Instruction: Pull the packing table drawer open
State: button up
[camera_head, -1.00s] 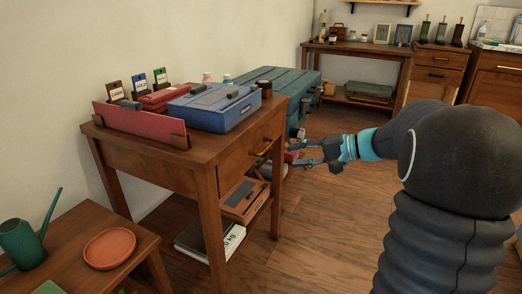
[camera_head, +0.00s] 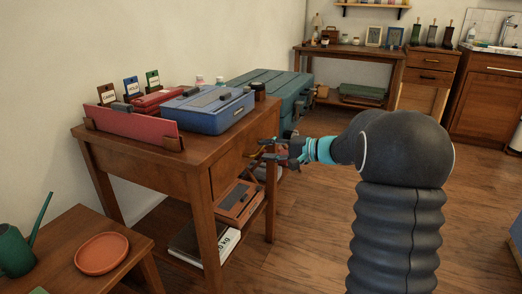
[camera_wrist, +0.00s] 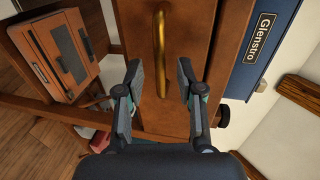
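The packing table (camera_head: 150,152) is brown wood, with a drawer (camera_head: 232,165) in its front that looks closed. In the wrist view the drawer front (camera_wrist: 188,25) fills the middle. Its brass bar handle (camera_wrist: 159,40) runs up the picture between my two fingers. My gripper (camera_wrist: 160,70) is open, one finger on each side of the handle, with gaps showing on both sides. In the head view my gripper (camera_head: 264,150) is at the drawer front and mostly covers the handle.
A blue toolbox (camera_head: 205,108) and a red box (camera_head: 158,100) stand on the tabletop. A green chest (camera_head: 270,83) stands behind.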

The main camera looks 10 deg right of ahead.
jog(key=shift+x, duration=1.35)
grip_shut()
